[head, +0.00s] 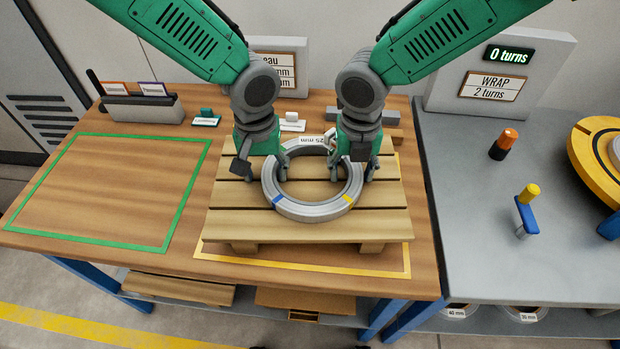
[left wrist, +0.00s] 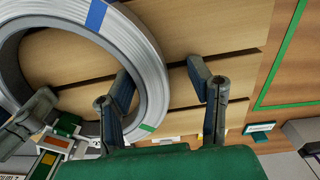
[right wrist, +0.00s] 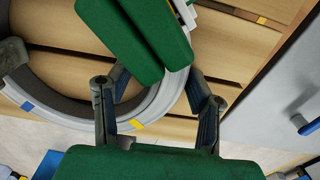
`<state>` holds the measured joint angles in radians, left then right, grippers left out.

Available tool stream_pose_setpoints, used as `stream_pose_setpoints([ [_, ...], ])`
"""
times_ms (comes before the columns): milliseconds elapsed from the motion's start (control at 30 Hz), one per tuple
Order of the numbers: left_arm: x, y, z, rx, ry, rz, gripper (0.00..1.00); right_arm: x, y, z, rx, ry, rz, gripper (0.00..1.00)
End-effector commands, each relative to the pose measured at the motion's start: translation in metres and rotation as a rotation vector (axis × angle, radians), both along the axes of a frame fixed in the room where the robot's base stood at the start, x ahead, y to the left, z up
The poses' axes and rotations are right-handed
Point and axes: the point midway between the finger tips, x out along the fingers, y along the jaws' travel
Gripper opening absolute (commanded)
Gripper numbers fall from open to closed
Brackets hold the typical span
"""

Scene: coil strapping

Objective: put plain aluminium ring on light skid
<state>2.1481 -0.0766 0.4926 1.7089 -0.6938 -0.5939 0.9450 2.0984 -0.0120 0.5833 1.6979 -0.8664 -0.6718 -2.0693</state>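A silvery-grey ring (head: 312,210) with coloured edge marks lies flat on a pale slatted wooden skid (head: 235,222). A label reading "25 mm" shows by its far side. My left gripper (head: 264,172) is at the ring's left side. In the left wrist view (left wrist: 165,95) its fingers are spread, one inside the ring hole and one outside, with a gap beside the ring wall. My right gripper (head: 357,174) is at the ring's right side. In the right wrist view (right wrist: 158,105) its fingers are also spread, on either side of the ring wall. The gripper bodies hide part of the ring.
A green outlined area (head: 110,190) on the table at left is empty. The skid stands over a yellow outline (head: 310,264). A grey bench (head: 465,210) at right holds an orange-topped and a yellow-topped tool and a yellow turntable (head: 588,155). Wooden boards (head: 180,289) lie on the lower shelf.

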Motion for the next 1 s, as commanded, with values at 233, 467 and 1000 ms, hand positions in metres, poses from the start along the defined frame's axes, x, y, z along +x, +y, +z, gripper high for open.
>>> stream_pose_setpoints([
  [233,0.000,-0.002,0.000,0.004,0.001,0.000,0.47,0.000,-0.003,-0.001,0.004,0.001,0.000,0.47],
  [467,0.000,-0.004,0.000,0.005,0.001,0.000,0.47,0.000,-0.004,-0.001,0.005,0.001,0.000,0.47],
  [1000,0.002,-0.004,0.078,0.003,-0.004,0.002,0.47,0.000,-0.003,-0.001,0.003,0.000,0.000,0.47],
])
